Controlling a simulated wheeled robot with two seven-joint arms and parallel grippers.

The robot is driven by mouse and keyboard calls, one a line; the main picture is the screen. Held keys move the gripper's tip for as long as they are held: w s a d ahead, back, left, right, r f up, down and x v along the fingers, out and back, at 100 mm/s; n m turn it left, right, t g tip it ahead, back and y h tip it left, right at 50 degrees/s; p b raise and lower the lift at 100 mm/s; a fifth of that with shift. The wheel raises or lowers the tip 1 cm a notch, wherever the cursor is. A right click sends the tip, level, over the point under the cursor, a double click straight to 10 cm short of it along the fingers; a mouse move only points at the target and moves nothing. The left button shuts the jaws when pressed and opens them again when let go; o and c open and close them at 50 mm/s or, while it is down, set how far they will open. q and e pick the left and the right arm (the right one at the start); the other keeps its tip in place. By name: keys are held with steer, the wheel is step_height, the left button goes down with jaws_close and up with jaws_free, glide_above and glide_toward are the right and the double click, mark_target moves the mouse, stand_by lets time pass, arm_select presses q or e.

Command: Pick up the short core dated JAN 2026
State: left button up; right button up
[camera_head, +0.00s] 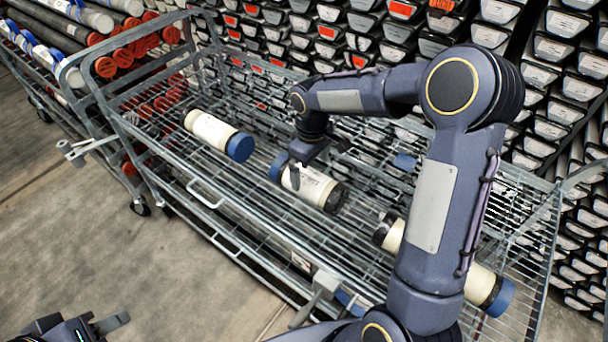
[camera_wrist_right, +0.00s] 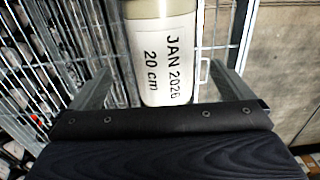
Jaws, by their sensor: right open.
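The core labelled JAN 2026, 20 cm (camera_wrist_right: 165,55) lies between the two fingers of my right gripper (camera_wrist_right: 160,72) in the right wrist view. In the head view this short pale core (camera_head: 319,188) lies on the wire cart, with a blue cap at its left end and a dark right end. My right gripper (camera_head: 294,172) is at the core, open with its fingers on either side. I cannot tell whether they touch it. My left gripper (camera_head: 80,325) is at the bottom left corner, away from the cart and partly cut off.
On the wire cart (camera_head: 205,190), another pale core (camera_head: 212,130) lies to the left. A third, longer-looking core (camera_head: 480,284) lies to the right, partly behind my right arm. Racked core boxes (camera_head: 560,50) stand behind. Another cart with long tubes (camera_head: 60,40) stands at upper left.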

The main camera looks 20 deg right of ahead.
steer(key=f, duration=0.5)
steer(key=f+p, duration=0.1)
steer(key=f, duration=0.1)
steer(key=shift+a+f, duration=0.25)
steer(key=shift+f, duration=0.15)
steer(key=shift+c, duration=0.3)
steer(key=c, duration=1.7)
steer(key=shift+w+r, duration=0.15)
steer(key=shift+c, duration=0.6)
